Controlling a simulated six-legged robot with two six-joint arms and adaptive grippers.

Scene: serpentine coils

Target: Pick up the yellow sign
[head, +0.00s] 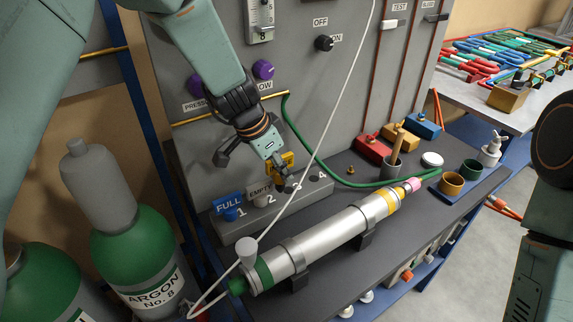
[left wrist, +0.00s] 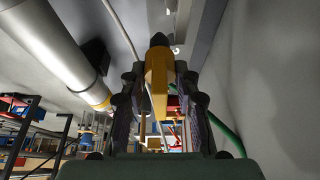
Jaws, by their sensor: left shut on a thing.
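The yellow sign (head: 286,160) is in my left gripper (head: 283,176), just above the grey numbered block (head: 300,201) at the foot of the panel. The fingers cover part of the sign. In the left wrist view the yellow sign (left wrist: 157,82) stands between the two fingers of the left gripper (left wrist: 157,95), which are shut on it. I cannot tell whether the sign's lower end touches the block. My right gripper is out of view; only part of the right arm shows at the right edge.
A blue FULL sign (head: 228,204) and a white EMPTY sign (head: 259,192) stand on the block to the left. A silver cylinder (head: 325,238) lies in front on cradles. A white cord (head: 325,135) and a green hose (head: 307,150) run close by. Argon bottles (head: 139,258) stand left.

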